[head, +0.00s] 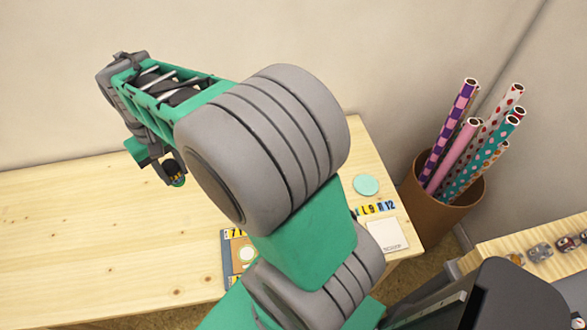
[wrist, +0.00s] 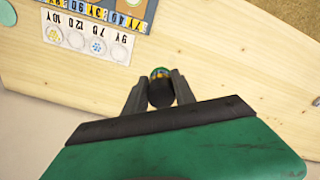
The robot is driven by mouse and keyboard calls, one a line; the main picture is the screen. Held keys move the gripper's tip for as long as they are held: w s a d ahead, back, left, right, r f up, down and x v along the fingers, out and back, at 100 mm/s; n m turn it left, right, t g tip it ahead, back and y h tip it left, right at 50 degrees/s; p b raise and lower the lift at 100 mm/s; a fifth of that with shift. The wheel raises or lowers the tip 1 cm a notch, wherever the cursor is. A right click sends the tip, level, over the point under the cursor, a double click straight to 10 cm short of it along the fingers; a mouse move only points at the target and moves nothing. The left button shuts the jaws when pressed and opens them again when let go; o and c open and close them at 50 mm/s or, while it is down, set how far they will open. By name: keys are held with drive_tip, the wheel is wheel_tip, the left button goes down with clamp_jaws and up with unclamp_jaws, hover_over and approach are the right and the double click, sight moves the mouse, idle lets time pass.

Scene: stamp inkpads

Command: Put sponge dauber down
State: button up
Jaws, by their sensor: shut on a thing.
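The sponge dauber (wrist: 160,93) shows in the wrist view as a dark rounded body with a green, blue and yellow end. My gripper (wrist: 159,84) is shut on it, with one finger on each side. In the head view my gripper (head: 172,170) is at the left end of my arm, over the wooden table (head: 90,235). A small dark part of the dauber (head: 175,168) shows there. The wrist view shows bare wood beyond the dauber. I cannot tell whether the dauber touches the table.
A labelled card with round spots (wrist: 90,38) lies at the upper left of the wrist view. In the head view, a mint disc (head: 366,185) and a white square (head: 387,234) lie right of my arm. A brown bin (head: 440,215) holds several paper rolls. The table's left is clear.

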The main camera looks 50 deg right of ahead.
drive_tip(key=s+d+f+m+p, duration=0.2)
drive_tip(key=s+d+m, duration=0.35)
drive_tip(key=d, duration=0.55)
drive_tip(key=s+d+f+m+p, duration=0.1)
drive_tip(key=s+d+f+m, duration=0.2)
drive_tip(key=s+d+m, duration=0.5)
drive_tip(key=s+d+f+m+p, duration=0.15)
drive_tip(key=s+d+m, duration=0.3)
drive_tip(key=s, duration=0.55)
drive_tip(key=s+d+f+m+p, duration=0.1)
drive_tip(key=s+d+f+m, duration=0.3)
drive_tip(key=s, duration=0.6)
drive_tip(key=d+f+b, duration=0.2)
drive_tip(key=d+b, duration=0.1)
drive_tip(key=d, duration=0.1)
drive_tip(key=d+f+b, duration=0.3)
drive_tip(key=d, duration=0.2)
drive_tip(key=d+f+b, duration=0.3)
drive_tip(key=d, duration=0.1)
drive_tip(key=shift+w+d+b, duration=0.25)
drive_tip(key=shift+d+b, duration=0.1)
drive_tip(key=shift+b, duration=0.05)
drive_tip(key=shift+d+f, duration=0.25)
drive_tip(key=shift+f, duration=0.05)
drive_tip(key=f+b, duration=0.2)
drive_tip(key=f, duration=0.1)
drive_tip(key=shift+d+f+b, duration=0.2)
drive_tip(key=shift+b, duration=0.2)
drive_tip(key=shift+r, duration=0.15)
drive_tip(key=o, duration=1.1)
